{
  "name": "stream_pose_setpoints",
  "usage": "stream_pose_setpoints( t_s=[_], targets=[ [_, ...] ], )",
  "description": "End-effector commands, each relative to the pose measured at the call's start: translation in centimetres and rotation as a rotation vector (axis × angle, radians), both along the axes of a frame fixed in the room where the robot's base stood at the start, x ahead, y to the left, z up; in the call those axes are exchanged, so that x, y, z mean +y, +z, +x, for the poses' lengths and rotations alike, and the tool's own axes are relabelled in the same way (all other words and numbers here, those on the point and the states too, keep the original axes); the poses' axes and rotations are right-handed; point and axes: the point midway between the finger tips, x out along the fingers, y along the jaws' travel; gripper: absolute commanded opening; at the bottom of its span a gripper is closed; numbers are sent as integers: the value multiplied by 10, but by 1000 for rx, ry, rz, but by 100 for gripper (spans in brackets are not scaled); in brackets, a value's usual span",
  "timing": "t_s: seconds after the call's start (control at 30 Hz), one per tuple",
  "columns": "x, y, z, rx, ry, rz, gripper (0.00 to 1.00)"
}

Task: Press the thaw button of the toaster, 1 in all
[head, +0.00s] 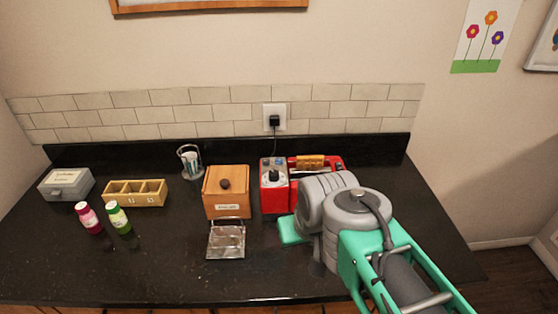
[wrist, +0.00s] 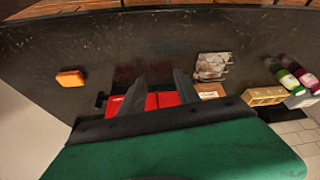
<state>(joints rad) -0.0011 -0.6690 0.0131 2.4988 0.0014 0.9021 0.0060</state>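The red toaster (head: 273,198) stands on the dark counter near the back wall, with toast (head: 311,161) showing at its top. Its left face has a round dark knob (head: 273,177) and small buttons (head: 279,161) above it. I cannot read which is the thaw button. In the head view my arm covers the toaster's right part, and my fingers are hidden. In the wrist view my gripper (wrist: 158,82) has two dark fingers apart with nothing between them. They overlap the red toaster (wrist: 167,100) in that picture; I cannot tell whether they touch it.
A wooden box (head: 226,190) stands just left of the toaster, with a metal rack (head: 226,240) in front. Farther left are a compartment tray (head: 135,194), two bottles (head: 89,218) and a grey box (head: 66,184). An orange block (wrist: 70,78) lies on the counter.

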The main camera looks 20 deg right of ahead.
Motion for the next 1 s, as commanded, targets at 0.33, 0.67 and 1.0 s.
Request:
stream_pose_setpoints(
  t_s=[0.33,0.67,1.0],
  targets=[
    [0,0,0,0,0,0,9],
    [0,0,0,0,0,0,0],
    [0,0,0,0,0,0,0]
  ],
)
